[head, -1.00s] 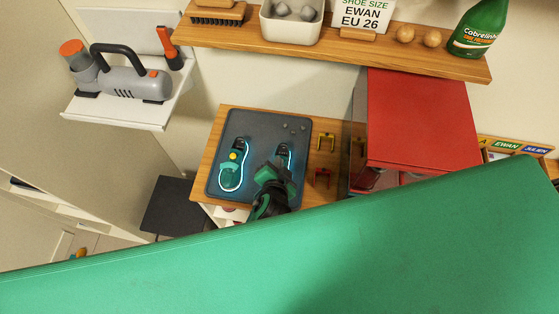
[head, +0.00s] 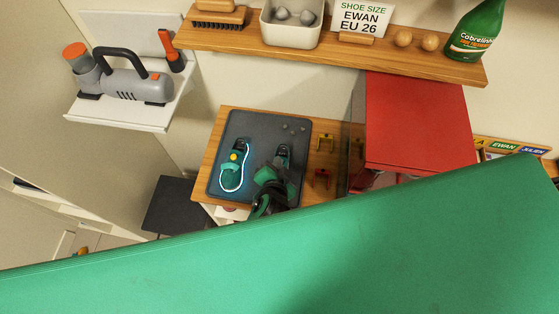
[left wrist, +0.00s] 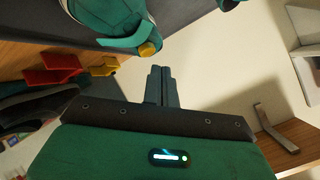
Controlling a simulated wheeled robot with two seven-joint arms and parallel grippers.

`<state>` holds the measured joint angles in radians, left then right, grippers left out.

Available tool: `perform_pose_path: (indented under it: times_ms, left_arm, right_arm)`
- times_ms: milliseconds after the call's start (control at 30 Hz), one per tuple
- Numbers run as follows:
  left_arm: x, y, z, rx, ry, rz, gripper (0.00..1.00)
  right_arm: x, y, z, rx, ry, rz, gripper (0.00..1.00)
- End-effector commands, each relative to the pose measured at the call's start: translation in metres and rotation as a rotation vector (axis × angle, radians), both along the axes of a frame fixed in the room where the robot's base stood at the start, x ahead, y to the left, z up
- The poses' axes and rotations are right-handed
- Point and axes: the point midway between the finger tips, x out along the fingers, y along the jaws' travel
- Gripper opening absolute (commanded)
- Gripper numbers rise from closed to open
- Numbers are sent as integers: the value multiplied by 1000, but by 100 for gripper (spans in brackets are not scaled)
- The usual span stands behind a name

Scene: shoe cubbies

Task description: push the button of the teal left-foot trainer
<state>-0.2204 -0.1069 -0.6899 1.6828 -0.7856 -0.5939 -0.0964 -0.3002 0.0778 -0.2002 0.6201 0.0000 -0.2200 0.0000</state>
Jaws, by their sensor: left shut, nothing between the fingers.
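Two teal trainers lie on a dark mat (head: 264,128). The left one in the head view (head: 231,177) has a yellow button (head: 234,157) and a glowing outline. The right one (head: 283,152) shows no glow and is partly covered by my left gripper (head: 273,180). I cannot tell from their shape which foot each fits. In the left wrist view, my shut, empty fingers (left wrist: 160,71) point at a teal trainer (left wrist: 108,17) and end just short of its yellow button (left wrist: 147,49). Part of the other trainer (left wrist: 230,4) shows at the top edge. My right gripper is out of view.
A wooden shelf (head: 340,51) with a brush, white bin, sign and green bottle hangs above.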

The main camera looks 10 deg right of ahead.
Motion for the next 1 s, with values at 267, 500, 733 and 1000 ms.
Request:
perform_pose_path:
  times_ms: [267, 500, 733, 1000]
  left_arm:
    - [-7, 3, 30, 0, 0, 0, 0]
    - [-13, 6, 51, 0, 0, 0, 0]
    - [-15, 7, 54, 1, 0, 0, 0]
    - [-14, 7, 54, 0, 0, 0, 0]
  right_arm:
    - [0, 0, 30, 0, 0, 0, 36]
    - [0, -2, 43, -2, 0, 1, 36]
    - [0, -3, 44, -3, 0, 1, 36]
    - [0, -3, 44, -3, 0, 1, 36]
